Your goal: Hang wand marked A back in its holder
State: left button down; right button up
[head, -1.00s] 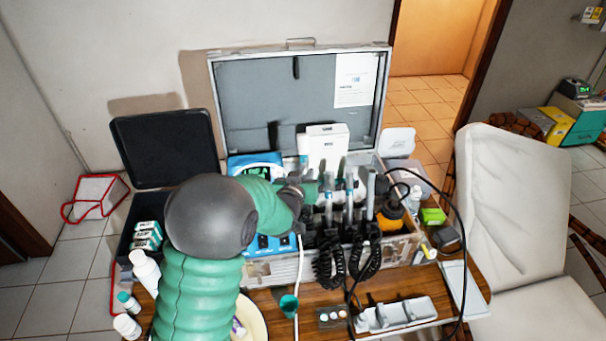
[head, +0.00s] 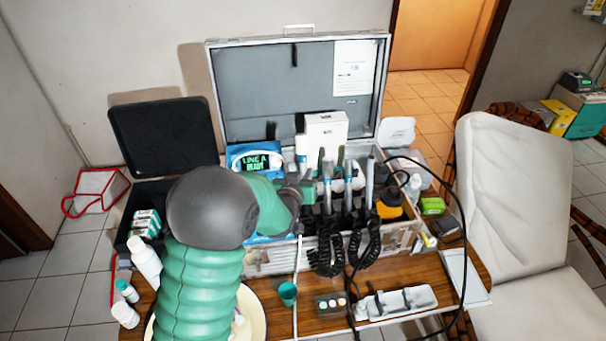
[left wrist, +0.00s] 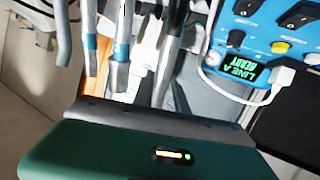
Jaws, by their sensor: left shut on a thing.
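My left gripper (head: 308,188) is at the left end of the wand row in the open case, partly hidden by its own wrist. It is shut on a slim wand (head: 327,190) with a grey and teal body; I cannot read a letter on it. Two more wands, a middle one (head: 348,185) and a right one (head: 369,180), stand upright in the dark holder row. The left wrist view shows several grey wands with blue bands, one of them here (left wrist: 90,50), beyond my dark green gripper housing. My right gripper is not in view.
A blue control unit (head: 240,155) stands left of the wands; its screen (left wrist: 248,69) reads "LINE A READY". Black coiled cords (head: 326,250) hang over the case front. A white box (head: 326,135) stands behind. A green cup (head: 288,293) and white tray (head: 398,302) are on the table.

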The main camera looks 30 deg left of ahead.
pick_arm(q)
jog(key=shift+s+f, duration=0.1)
jog(key=shift+a, duration=0.15)
dwell(0.3)
jog(key=shift+s+d+f+b, duration=0.2)
jog(key=shift+d+f+b, duration=0.2)
jog(key=shift+f+b, duration=0.4)
jog(key=shift+s+d+f+b, duration=0.2)
jog(key=shift+f+b, duration=0.35)
jog(key=shift+b, duration=0.05)
jog(key=shift+s+d+f+b, duration=0.15)
jog(key=shift+d+f+b, duration=0.05)
jog(key=shift+f+b, duration=0.35)
jog(key=shift+s+d+f+b, duration=0.1)
jog(key=shift+s+f+b, duration=0.1)
jog(key=shift+f+b, duration=0.45)
jog(key=shift+s+d+f+b, duration=0.1)
jog(key=shift+s+f+b, duration=0.1)
jog(key=shift+f+b, duration=0.45)
